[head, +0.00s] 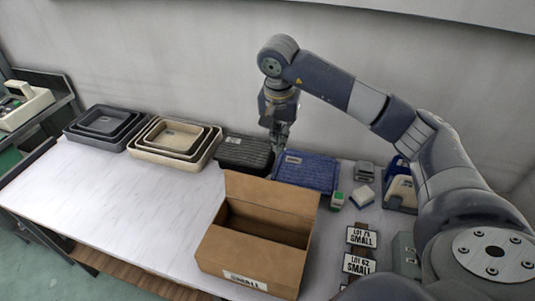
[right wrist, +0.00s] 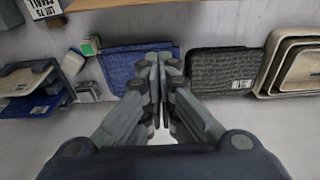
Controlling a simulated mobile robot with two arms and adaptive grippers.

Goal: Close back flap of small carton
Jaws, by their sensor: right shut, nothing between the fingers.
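The small carton (head: 252,247) is an open brown box with a white label reading SMALL on its front. Its back flap (head: 270,193) stands up, tilted slightly backward, and the inside looks empty. My right gripper (head: 278,148) points down behind the back flap, apart from it, above the gap between the black and blue trays. In the right wrist view its fingers (right wrist: 157,75) are shut together with nothing between them. A brown strip shows at that view's top edge, too little to identify surely. My left gripper is not in view.
A black textured tray (head: 243,153) and a blue one (head: 307,171) lie behind the carton. Nested grey trays (head: 100,123) and beige trays (head: 177,138) stand further left. Signs reading SMALL (head: 361,237) and small devices (head: 362,196) lie right. The table's left front is clear.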

